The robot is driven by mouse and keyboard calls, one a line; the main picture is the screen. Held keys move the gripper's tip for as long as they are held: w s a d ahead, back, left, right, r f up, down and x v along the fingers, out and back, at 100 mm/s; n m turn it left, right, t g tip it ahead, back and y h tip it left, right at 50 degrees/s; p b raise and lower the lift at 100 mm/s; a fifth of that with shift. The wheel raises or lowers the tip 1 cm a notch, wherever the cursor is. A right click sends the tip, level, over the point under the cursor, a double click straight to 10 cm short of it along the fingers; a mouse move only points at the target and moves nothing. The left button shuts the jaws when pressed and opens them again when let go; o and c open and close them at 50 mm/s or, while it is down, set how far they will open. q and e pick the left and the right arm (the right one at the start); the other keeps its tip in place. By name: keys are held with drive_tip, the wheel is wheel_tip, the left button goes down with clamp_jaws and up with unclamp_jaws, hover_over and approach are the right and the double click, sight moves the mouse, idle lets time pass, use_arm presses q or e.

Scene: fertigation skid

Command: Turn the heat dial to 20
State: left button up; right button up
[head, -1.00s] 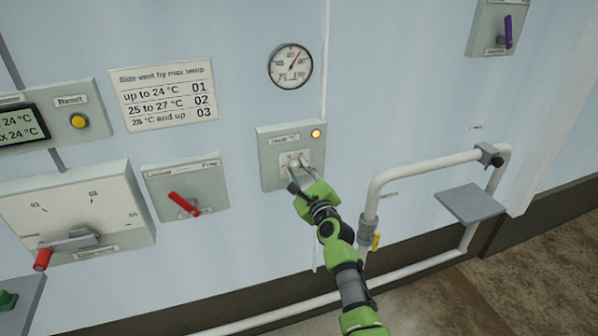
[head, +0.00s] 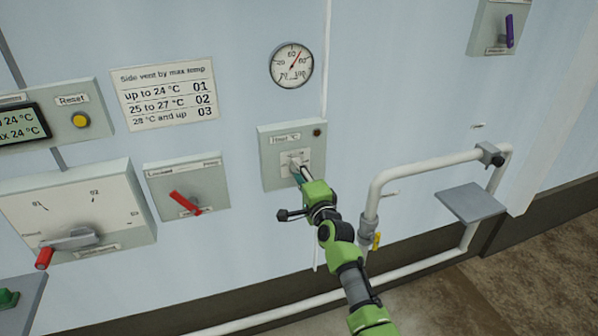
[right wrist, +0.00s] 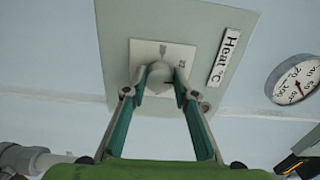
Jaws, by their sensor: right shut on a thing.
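The heat dial is a small pale knob (right wrist: 158,76) on a white square plate, in a grey box labelled "Heat °C" (head: 279,142). My right gripper (head: 298,170) is at the dial, its fingers shut on the knob. The right wrist view shows the two fingertips (right wrist: 160,88) on either side of the knob. The knob's pointer and most scale marks are hidden or too small to read. The small lamp (head: 317,132) on the box is dark. My left gripper is not in view.
A round gauge (head: 291,65) hangs above the heat box. A box with a red lever (head: 185,202) is to its left. A white pipe (head: 420,167) with a yellow-handled valve (head: 376,240) and a grey shelf (head: 470,203) are to the right.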

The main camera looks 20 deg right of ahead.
drive_tip(key=shift+d+f+n, duration=0.1)
drive_tip(key=shift+n, duration=4.25)
drive_tip(key=shift+d+f+n, duration=0.1)
drive_tip(key=shift+n, duration=4.25)
drive_tip(key=o, duration=1.1)
drive_tip(key=s, duration=1.2)
drive_tip(key=shift+d, duration=0.2)
